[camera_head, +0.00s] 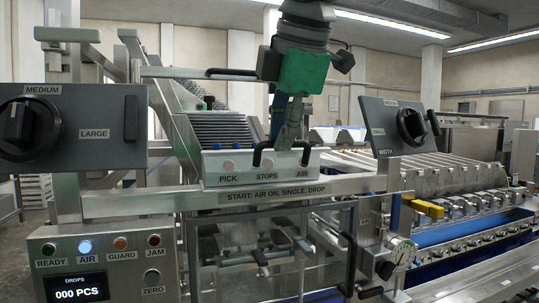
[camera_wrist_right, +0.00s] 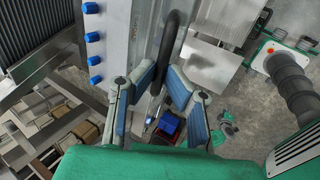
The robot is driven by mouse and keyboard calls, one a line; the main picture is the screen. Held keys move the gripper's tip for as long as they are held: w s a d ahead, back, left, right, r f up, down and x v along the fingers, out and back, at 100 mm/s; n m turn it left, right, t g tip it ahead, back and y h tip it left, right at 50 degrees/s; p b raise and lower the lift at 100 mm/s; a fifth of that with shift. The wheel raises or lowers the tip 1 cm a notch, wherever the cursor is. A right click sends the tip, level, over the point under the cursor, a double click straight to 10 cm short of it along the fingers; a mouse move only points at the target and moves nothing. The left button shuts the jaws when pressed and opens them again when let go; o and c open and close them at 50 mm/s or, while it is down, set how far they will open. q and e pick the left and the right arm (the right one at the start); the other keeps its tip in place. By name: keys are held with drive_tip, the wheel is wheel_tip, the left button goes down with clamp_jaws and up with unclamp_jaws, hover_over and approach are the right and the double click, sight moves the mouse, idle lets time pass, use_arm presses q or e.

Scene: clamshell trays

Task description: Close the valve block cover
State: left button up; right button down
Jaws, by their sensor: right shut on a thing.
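The valve block (camera_head: 235,163) is a pale metal box at the middle of the head view, marked PICK, STOPS and AIR. A black arched handle (camera_head: 257,150) stands at its front, apparently on the cover; I cannot tell the cover's exact angle. In the right wrist view the handle (camera_wrist_right: 178,28) runs beside a pale metal panel (camera_wrist_right: 118,45) with several blue knobs (camera_wrist_right: 94,37). My right gripper (camera_head: 281,148), with a green palm, reaches down from above and is shut on the handle, which passes between its blue-padded fingers (camera_wrist_right: 165,98). My left gripper is not in view.
A START rail (camera_head: 150,203) crosses below the block. Dark dial panels stand left (camera_head: 100,115) and right (camera_head: 380,115). A control box (camera_head: 110,255) reading 000 PCS is at lower left. A conveyor with a blue tray line (camera_head: 450,232) extends right.

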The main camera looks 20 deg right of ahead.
sight(286, 165)
drive_tip(key=f+t+b, duration=0.1)
drive_tip(key=b, duration=0.2)
drive_tip(key=f+t+b, duration=0.2)
drive_tip(key=b, duration=0.2)
drive_tip(key=f+t+b, duration=0.1)
drive_tip(key=t+b, duration=0.1)
drive_tip(key=b, duration=0.2)
drive_tip(key=shift+s+d+f, duration=0.15)
drive_tip(key=shift+s+d, duration=0.2)
drive_tip(key=shift+d, duration=0.05)
drive_tip(key=c, duration=2.1)
unclamp_jaws()
drive_tip(key=shift+r, duration=0.25)
drive_tip(key=o, duration=0.5)
drive_tip(key=shift+w+d+r, duration=0.1)
drive_tip(key=shift+d+r, duration=0.1)
drive_tip(key=shift+d, duration=0.05)
drive_tip(key=shift+w+d+p, duration=0.1)
drive_tip(key=shift+w+p, duration=0.05)
drive_tip(key=shift+p, duration=0.15)
